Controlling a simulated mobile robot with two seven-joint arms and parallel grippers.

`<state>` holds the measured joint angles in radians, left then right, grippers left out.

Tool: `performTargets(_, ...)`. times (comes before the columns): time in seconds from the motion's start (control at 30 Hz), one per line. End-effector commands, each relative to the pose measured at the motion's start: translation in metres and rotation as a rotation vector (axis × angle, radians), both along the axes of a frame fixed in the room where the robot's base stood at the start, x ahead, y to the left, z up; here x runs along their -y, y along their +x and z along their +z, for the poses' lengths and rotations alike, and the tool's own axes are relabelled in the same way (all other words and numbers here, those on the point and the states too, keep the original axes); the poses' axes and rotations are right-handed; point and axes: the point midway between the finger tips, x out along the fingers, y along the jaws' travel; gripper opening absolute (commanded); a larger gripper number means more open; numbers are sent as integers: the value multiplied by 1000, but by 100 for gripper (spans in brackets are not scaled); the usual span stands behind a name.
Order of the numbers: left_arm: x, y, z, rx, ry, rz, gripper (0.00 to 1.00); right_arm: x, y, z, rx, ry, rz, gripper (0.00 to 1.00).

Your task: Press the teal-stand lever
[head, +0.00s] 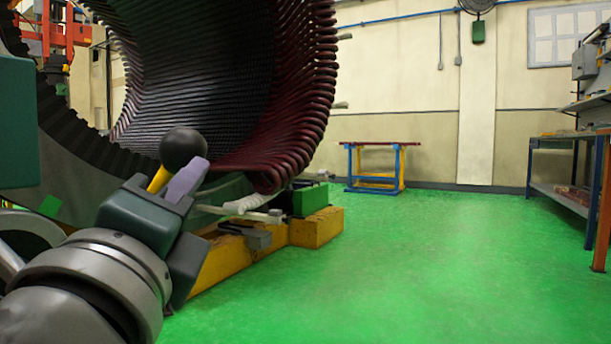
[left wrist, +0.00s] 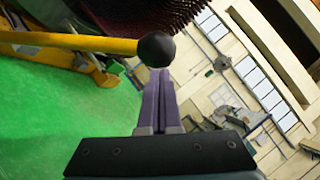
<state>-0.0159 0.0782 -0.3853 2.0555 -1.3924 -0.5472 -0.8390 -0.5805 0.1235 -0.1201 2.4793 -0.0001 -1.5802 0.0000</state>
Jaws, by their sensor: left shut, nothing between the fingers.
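The lever is a yellow rod (head: 157,180) with a black ball knob (head: 183,148) at its end, in front of the big stator. My left gripper (head: 197,166) is shut and empty, its purple fingers together, and in the head view its tips overlap the lower right of the knob. In the left wrist view the yellow rod (left wrist: 70,42) comes in from the left and the knob (left wrist: 156,49) sits just beyond the fingertips (left wrist: 160,73). I cannot tell whether they touch. The lever's base is hidden in the head view. My right gripper is not in view.
The large stator (head: 300,100) with dark red coils fills the upper left. Below it are a yellow base (head: 316,229) and a green block (head: 310,199). A blue-framed table (head: 375,170) stands at the back, a workbench (head: 560,190) at the right. The green floor (head: 430,270) between is clear.

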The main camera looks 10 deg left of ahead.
Motion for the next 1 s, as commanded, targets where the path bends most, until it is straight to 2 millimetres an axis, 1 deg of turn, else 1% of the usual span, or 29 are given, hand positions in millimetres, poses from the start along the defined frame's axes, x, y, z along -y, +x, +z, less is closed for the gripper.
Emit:
performTargets(0.03, -8, 2, 25, -5, -18, 5, 0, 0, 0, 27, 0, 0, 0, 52)
performTargets(0.17, -30, 10, 54, -30, -87, 5, 0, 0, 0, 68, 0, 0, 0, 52)
performTargets(0.3, -59, 21, 85, -62, -171, 6, 0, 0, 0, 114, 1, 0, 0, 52)
performTargets(0.5, -105, 37, 119, -105, -291, 7, 0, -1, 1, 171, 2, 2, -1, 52)
performTargets(0.7, -147, 53, 141, -144, -398, 7, 0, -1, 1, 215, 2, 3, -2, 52)
performTargets(0.9, -181, 65, 153, -173, -480, 7, 0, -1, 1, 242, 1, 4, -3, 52)
performTargets(1.0, -193, 69, 155, -185, -508, 6, 0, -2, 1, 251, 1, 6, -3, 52)
